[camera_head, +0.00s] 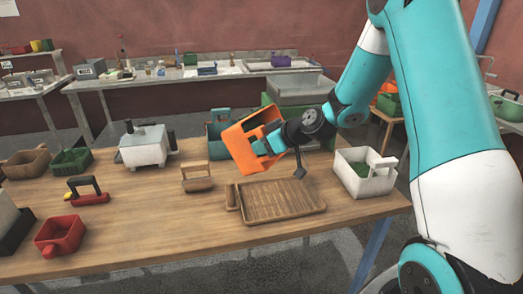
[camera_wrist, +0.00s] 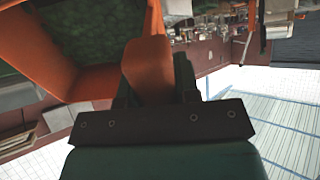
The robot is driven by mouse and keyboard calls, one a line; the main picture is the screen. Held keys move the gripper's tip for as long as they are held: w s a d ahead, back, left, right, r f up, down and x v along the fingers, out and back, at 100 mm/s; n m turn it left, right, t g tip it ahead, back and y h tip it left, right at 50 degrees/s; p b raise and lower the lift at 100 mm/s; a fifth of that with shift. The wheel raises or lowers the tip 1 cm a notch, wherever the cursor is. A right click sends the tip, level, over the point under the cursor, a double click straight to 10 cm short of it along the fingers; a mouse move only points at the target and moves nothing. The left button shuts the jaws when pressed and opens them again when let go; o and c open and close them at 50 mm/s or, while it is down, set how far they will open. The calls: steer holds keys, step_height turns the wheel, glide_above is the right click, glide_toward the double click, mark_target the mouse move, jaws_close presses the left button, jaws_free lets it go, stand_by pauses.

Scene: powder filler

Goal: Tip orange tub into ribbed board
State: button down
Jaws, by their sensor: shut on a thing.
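The orange tub (camera_head: 240,145) is held in the air above the wooden table, tilted, behind and a little left of the ribbed board. My gripper (camera_head: 264,146) is shut on the tub's side. In the wrist view the orange tub (camera_wrist: 92,82) fills the upper left, with dark green contents inside, and my gripper (camera_wrist: 155,85) is shut on its orange handle part. The ribbed board (camera_head: 283,201) is a brown, shallow, tray-like board with a low rim, lying flat on the table. No contents show on it.
A white bin (camera_head: 350,180) with green contents stands right of the board. A small wooden box (camera_head: 197,184) stands left of it. A teal bin (camera_head: 217,150) and a green crate (camera_head: 275,103) stand behind. A red scoop-like tub (camera_head: 60,237) is at front left. The table front is clear.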

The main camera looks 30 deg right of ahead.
steer(key=shift+s+d+f+t+y+b, duration=0.35)
steer(key=shift+f+t+b, duration=0.2)
steer(key=shift+b, duration=1.9)
steer(key=shift+s+d+f+t+y+b, duration=0.1)
steer(key=shift+s+f+t+y+b, duration=0.3)
steer(key=shift+b, duration=2)
steer(key=shift+s+d+f+t+y+b, duration=0.2)
steer(key=shift+s+f+t+b, duration=0.4)
steer(key=shift+b, duration=1.85)
step_height(320, 180, up, 8)
steer(key=p, duration=0.5)
steer(key=shift+w+r, duration=0.1)
steer(key=shift+r, duration=0.05)
